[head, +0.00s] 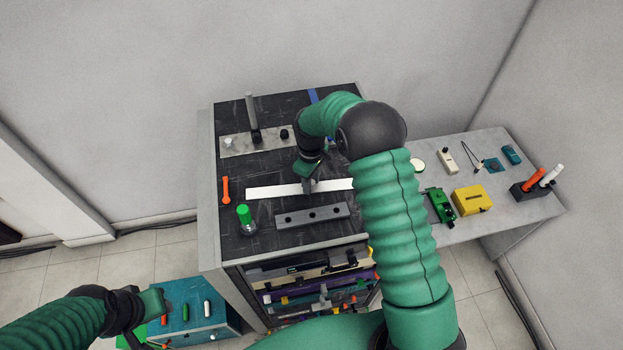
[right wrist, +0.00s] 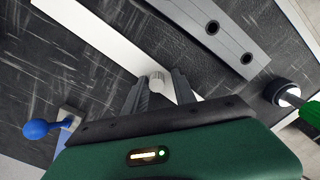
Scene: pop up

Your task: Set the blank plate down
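The blank plate is most likely the long white strip (head: 275,192) across the black worktop (head: 240,172). It appears to lie flat on the worktop. In the right wrist view the white plate (right wrist: 110,42) runs diagonally under the fingers, with a small pale round knob (right wrist: 158,81) on it. My right gripper (head: 308,186) is over the plate's middle. In the right wrist view its fingers (right wrist: 160,84) stand apart on either side of the knob, with gaps visible. My left gripper (head: 158,318) is low at the left, and its fingers are not clear.
A grey bar with holes (head: 312,215) lies just in front of the plate. A green-handled tool (head: 245,217) and an orange tool (head: 225,190) are at its left. A metal plate with a lever (head: 258,140) sits behind. A side table (head: 475,230) holds several items.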

